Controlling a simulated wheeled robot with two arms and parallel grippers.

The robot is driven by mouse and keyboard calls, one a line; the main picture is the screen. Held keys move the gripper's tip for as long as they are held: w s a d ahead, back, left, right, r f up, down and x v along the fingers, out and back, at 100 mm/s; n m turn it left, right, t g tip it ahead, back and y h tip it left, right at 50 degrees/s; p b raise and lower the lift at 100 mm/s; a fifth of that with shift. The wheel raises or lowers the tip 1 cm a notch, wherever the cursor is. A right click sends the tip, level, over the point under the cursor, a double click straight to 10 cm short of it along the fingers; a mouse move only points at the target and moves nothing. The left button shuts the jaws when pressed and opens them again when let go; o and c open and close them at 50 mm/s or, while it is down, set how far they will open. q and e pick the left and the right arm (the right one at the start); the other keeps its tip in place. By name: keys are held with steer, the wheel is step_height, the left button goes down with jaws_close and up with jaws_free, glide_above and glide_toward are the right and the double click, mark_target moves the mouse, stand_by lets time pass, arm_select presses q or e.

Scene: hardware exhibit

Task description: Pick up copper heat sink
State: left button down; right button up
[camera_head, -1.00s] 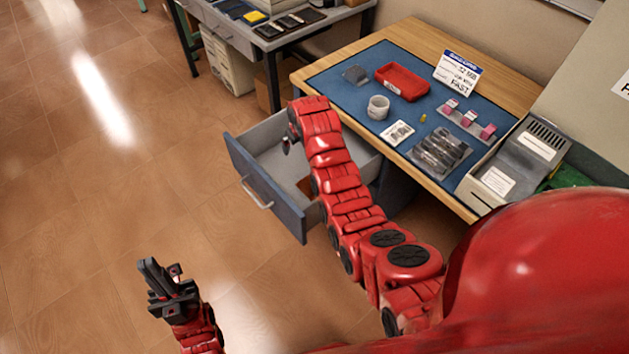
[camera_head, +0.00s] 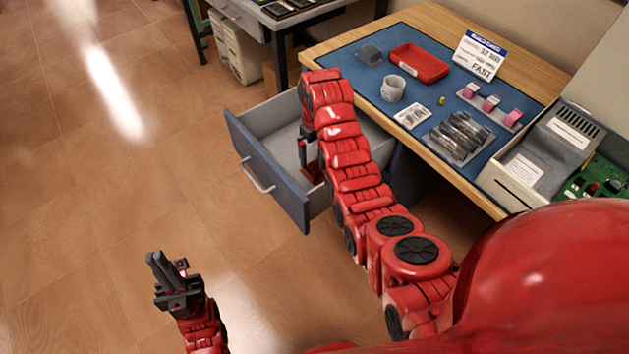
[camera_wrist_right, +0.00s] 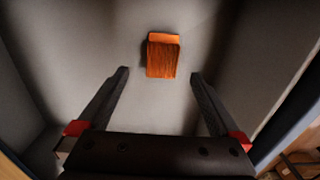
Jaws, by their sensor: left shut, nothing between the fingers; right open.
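The copper heat sink (camera_wrist_right: 163,57) is an orange, ridged block lying on the grey floor of the open drawer. In the right wrist view it lies just beyond and between the fingertips of my right gripper (camera_wrist_right: 160,74), which is open and empty. In the head view my right gripper (camera_head: 304,142) hangs down over the drawer (camera_head: 268,128), and a brown part of the heat sink (camera_head: 313,174) shows beside it, partly hidden by my arm. My left gripper (camera_head: 166,272) is shut and empty, over the floor at lower left, far from the drawer.
The drawer's blue front (camera_head: 265,172) and side walls surround the heat sink. Floor at left is clear.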

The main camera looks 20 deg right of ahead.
mark_target(314, 168)
steer(key=shift+f+p, duration=0.4)
steer(key=shift+f, duration=0.5)
steer(key=shift+w+a+f+p, duration=0.1)
steer(key=shift+a+f+p, duration=0.05)
steer(key=shift+f, duration=1.35)
steer(key=shift+a+f+p, duration=0.1)
steer(key=shift+f+p, duration=0.05)
steer(key=shift+f, duration=1.35)
steer(key=c, duration=1.1)
